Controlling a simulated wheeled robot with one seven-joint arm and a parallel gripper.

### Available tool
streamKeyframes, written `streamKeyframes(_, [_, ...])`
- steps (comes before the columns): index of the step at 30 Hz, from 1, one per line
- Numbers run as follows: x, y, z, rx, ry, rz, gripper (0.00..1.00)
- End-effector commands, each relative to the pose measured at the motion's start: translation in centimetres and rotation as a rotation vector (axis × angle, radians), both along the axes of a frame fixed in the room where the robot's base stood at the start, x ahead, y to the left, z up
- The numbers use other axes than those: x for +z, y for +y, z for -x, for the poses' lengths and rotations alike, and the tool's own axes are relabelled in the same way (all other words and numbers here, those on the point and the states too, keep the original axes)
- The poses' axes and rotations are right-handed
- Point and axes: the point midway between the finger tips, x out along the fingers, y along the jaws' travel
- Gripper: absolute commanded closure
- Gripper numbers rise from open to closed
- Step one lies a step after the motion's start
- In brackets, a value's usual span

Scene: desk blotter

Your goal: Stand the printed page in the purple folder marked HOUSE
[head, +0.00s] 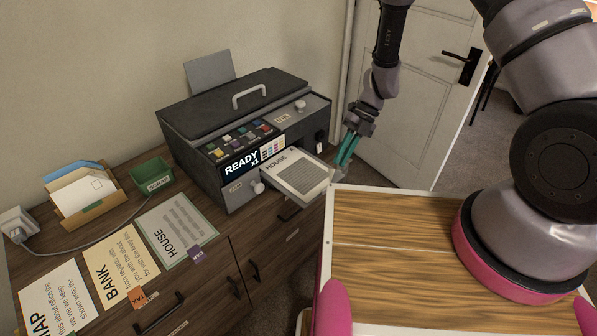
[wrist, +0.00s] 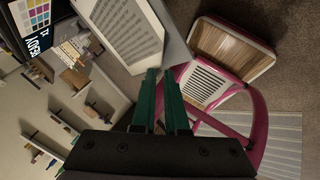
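The printed page (head: 304,176), headed HOUSE, lies in the output tray at the front right of the dark printer (head: 232,125). It also shows at the top of the wrist view (wrist: 128,35). My gripper (head: 347,150) is beside the tray, right of the page and apart from it. Its green fingers (wrist: 160,72) have a narrow empty gap between them. A sheet marked HOUSE (head: 180,223) lies on the cabinet top, with a purple tag (head: 196,254) at its lower corner. I see no purple folder standing in either view.
Sheets marked BANK (head: 116,268) and one ending in AP (head: 55,299) lie left of the HOUSE sheet. Behind them are a letter holder (head: 88,209) and a green scrap box (head: 151,176). My wood-topped tray (head: 385,217) is in front. A door (head: 425,100) stands behind.

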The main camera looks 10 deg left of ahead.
Motion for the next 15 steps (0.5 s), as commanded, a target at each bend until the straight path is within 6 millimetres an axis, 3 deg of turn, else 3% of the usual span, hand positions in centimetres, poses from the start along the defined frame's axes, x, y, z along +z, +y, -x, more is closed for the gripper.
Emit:
streamKeyframes(6, [-2.9,1.2,1.0,0.001,0.002,0.0,0.89])
streamKeyframes(15, [-3.6,1.6,1.3,0.002,-0.001,-0.001,0.89])
